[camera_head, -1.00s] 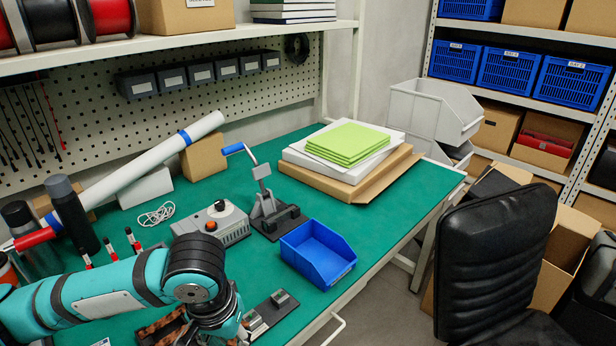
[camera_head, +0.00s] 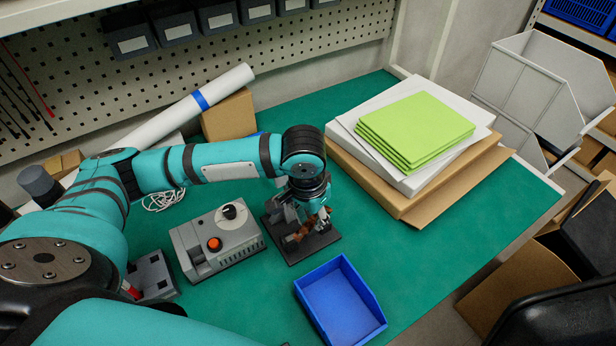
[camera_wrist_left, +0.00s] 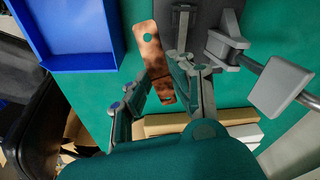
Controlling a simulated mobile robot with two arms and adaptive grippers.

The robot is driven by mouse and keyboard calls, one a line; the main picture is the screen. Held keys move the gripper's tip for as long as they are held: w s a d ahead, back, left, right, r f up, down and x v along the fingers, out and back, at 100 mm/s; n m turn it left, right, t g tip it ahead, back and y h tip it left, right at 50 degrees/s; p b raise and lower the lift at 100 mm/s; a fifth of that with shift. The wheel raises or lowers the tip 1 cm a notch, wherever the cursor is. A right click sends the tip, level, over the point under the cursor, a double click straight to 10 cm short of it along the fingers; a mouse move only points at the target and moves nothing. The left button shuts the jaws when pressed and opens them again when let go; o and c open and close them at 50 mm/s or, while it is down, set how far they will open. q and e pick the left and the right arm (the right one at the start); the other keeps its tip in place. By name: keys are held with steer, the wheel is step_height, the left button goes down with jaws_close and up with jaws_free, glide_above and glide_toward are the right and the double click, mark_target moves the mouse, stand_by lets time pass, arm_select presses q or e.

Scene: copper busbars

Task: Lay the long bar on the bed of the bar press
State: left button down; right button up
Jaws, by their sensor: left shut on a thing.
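The copper bar (camera_wrist_left: 150,50) is a flat strip with a hole near each end. My left gripper (camera_head: 312,222) is shut on the bar near one end, and the fingers (camera_wrist_left: 160,95) flank it in the left wrist view. In the head view a small piece of the bar (camera_head: 298,236) shows below the fingers. The bar press has a dark base plate (camera_head: 306,250), mostly behind my gripper. In the wrist view its grey clamp parts (camera_wrist_left: 226,40) lie right beside the bar. I cannot tell whether the bar touches the bed. My right gripper is not in view.
A grey control box (camera_head: 215,240) with an orange button stands left of the press. A blue bin (camera_head: 340,300) is close in front of it. Green folders (camera_head: 415,130) lie on white and brown boxes behind right. The green mat (camera_head: 450,235) is clear at right.

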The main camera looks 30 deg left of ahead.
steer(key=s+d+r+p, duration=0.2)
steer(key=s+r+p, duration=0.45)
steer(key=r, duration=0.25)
arm_select(q)
steer(key=w+a+f+m+b, duration=0.2)
steer(key=a+m, duration=0.1)
steer(key=shift+w+a+f, duration=0.15)
steer(key=shift+w+f, duration=0.2)
steer(key=shift+f, duration=0.05)
step_height(320, 180, down, 4)
steer(key=b, duration=0.5)
steer(key=shift+f+b, duration=0.2)
steer(key=shift+b, duration=0.3)
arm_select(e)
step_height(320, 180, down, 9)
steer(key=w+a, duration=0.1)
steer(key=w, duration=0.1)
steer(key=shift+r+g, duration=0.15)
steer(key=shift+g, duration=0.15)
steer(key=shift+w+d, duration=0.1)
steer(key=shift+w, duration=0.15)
arm_select(q)
steer(key=shift+f+p, duration=0.3)
steer(key=shift+p, duration=0.05)
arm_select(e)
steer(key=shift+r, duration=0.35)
arm_select(q)
steer(key=shift+f, duration=0.2)
